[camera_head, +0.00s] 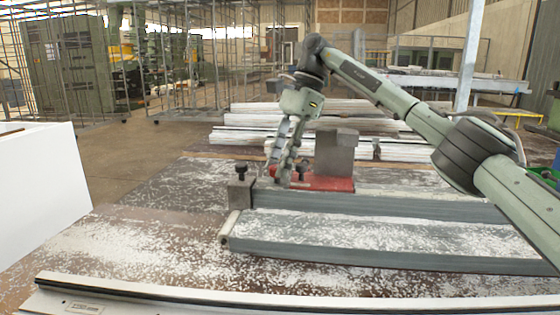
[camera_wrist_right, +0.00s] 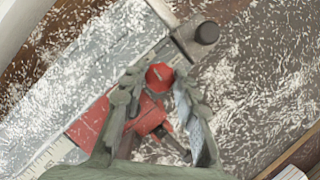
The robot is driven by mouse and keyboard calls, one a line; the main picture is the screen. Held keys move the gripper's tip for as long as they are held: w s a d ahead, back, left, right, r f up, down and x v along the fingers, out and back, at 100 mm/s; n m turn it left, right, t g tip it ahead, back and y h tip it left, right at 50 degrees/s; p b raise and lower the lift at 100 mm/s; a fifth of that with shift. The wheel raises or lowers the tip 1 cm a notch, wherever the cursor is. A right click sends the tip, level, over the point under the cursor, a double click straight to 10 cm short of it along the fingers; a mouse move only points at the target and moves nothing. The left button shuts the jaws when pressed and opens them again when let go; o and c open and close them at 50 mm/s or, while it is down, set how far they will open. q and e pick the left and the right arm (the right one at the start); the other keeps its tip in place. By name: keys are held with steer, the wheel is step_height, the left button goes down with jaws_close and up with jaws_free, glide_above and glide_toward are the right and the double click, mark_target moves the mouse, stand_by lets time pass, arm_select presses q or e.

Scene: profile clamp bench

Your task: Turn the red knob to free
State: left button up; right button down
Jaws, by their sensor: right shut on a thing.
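The red knob (camera_wrist_right: 160,76) shows in the right wrist view between the fingertips of my right gripper (camera_wrist_right: 157,84). The fingers are shut on it. In the head view my right gripper (camera_head: 280,170) points down at the left end of a red clamp base (camera_head: 325,183), and its fingers hide the knob. The red base (camera_wrist_right: 90,123) also shows in the wrist view, with a red bracket (camera_wrist_right: 148,116) between the fingers. I cannot read any mark for free. My left gripper is not in view.
A black knob on a grey block (camera_head: 241,192) stands left of the gripper. A grey block (camera_head: 336,153) rises behind the red base. Long grey profiles (camera_head: 390,256) lie in front, and shavings cover the bench. A white panel (camera_head: 40,185) stands at left.

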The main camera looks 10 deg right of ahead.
steer(key=shift+r+n, duration=0.1)
steer(key=shift+n, duration=0.6)
steer(key=c, duration=1.2)
jaws_free()
steer(key=shift+o, duration=0.2)
steer(key=v, duration=0.7)
steer(key=shift+w+r, duration=0.2)
steer(key=shift+w, duration=0.05)
steer(key=shift+g, duration=0.3)
